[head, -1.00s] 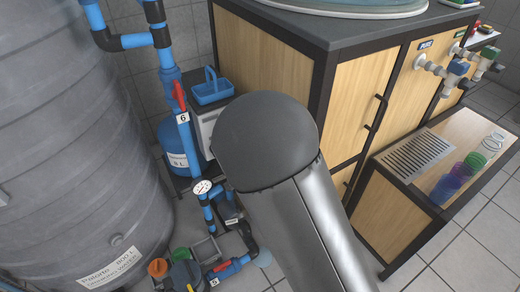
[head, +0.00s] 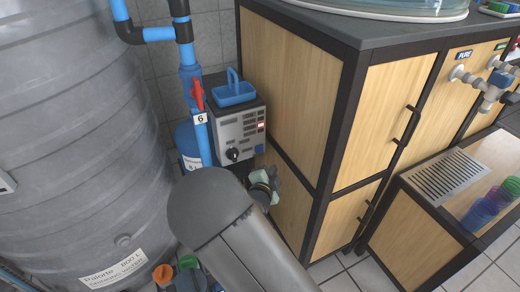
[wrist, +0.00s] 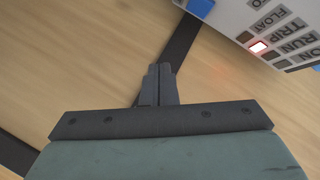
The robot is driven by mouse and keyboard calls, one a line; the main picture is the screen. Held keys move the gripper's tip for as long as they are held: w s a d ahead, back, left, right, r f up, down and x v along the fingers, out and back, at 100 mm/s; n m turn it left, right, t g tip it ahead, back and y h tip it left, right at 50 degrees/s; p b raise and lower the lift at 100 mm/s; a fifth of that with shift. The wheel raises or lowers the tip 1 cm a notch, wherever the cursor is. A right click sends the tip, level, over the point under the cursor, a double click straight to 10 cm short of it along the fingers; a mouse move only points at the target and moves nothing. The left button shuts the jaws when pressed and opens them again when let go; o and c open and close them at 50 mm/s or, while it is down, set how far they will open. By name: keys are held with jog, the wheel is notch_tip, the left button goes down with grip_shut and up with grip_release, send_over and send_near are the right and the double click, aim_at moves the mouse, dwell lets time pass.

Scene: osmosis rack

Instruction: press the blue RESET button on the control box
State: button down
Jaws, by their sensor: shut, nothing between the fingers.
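The control box (head: 239,128) is a pale grey panel with dark sides, standing between the grey tank and the wooden cabinet. A small blue button (head: 259,148) shows at its lower right, with a red lit lamp (head: 261,125) above it and a black knob at lower left. In the wrist view the blue button (wrist: 201,7) is at the top edge, partly cut off, and the lit lamp (wrist: 258,46) is to its right. My gripper (wrist: 158,72) is shut and empty, its fingertips apart from the button. It also shows in the head view (head: 270,178), below and right of the box.
The wooden cabinet (head: 290,95) stands close on the right of the box. A blue pipe with red valve handle (head: 197,95) runs close on its left. A blue basket (head: 234,93) sits on top. The large tank (head: 75,130) fills the left.

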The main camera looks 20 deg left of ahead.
aim_at(260, 149)
jog(key=w+a, duration=0.5)
jog(key=shift+a, duration=0.15)
jog(key=shift+w, duration=0.15)
dwell(1.9)
jog(key=shift+w+a, duration=0.2)
jog(key=shift+a, duration=0.1)
jog(key=shift+w+a, duration=0.25)
dwell(0.8)
jog(key=shift+b, duration=0.3)
jog(key=shift+s+d, duration=0.55)
